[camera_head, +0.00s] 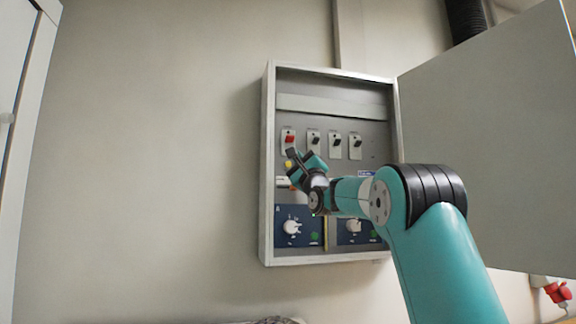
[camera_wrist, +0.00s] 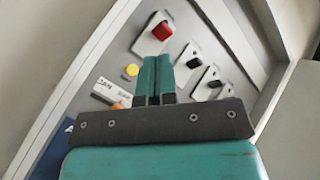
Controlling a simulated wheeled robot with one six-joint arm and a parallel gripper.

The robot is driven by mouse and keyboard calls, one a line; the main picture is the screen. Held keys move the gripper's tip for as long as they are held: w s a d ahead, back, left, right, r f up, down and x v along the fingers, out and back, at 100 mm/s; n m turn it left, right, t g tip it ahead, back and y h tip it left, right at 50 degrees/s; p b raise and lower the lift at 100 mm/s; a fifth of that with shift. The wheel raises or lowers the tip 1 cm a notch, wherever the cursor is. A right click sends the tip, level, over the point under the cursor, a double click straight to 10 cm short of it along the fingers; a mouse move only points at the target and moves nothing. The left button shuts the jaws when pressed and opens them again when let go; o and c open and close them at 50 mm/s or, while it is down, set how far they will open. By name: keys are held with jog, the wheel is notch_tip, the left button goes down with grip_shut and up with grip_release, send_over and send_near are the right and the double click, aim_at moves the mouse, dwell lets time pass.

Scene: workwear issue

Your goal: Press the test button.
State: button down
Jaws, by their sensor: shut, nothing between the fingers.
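A small round yellow button (camera_head: 288,164) sits on the panel of the open wall cabinet (camera_head: 269,120), just below the switch with the red lever (camera_head: 289,137). In the wrist view the yellow button (camera_wrist: 131,70) shows clear of my fingers, to their left. A white label (camera_wrist: 112,92) with dark lettering, too blurred to read surely, lies below it. My gripper (camera_head: 294,157) is in front of the panel close to the button. In the wrist view my gripper (camera_wrist: 156,60) is shut and empty, its teal fingers together. I cannot tell whether it touches the panel.
Several switches with black levers, one of them (camera_head: 335,143), run right of the red one. Two blue dial plates with white knobs (camera_head: 291,227) sit lower down. The cabinet door (camera_head: 490,130) stands open at right. Bare wall (camera_head: 150,150) lies to the left.

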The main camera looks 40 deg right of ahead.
aim_at(290, 163)
jog(key=shift+w, duration=0.1)
jog(key=shift+w+d+p, duration=0.65)
jog(key=shift+w+p, duration=0.65)
jog(key=shift+p, duration=0.1)
jog(key=shift+w+d+p, duration=0.6)
jog(key=shift+w+p, duration=0.75)
jog(key=shift+p, duration=0.05)
jog(key=shift+w+d+p, duration=0.65)
jog(key=shift+w+p, duration=0.65)
jog(key=shift+p, duration=0.1)
jog(key=shift+w+d+p, duration=0.15)
jog(key=shift+w+p, duration=0.15)
jog(key=shift+p, duration=0.1)
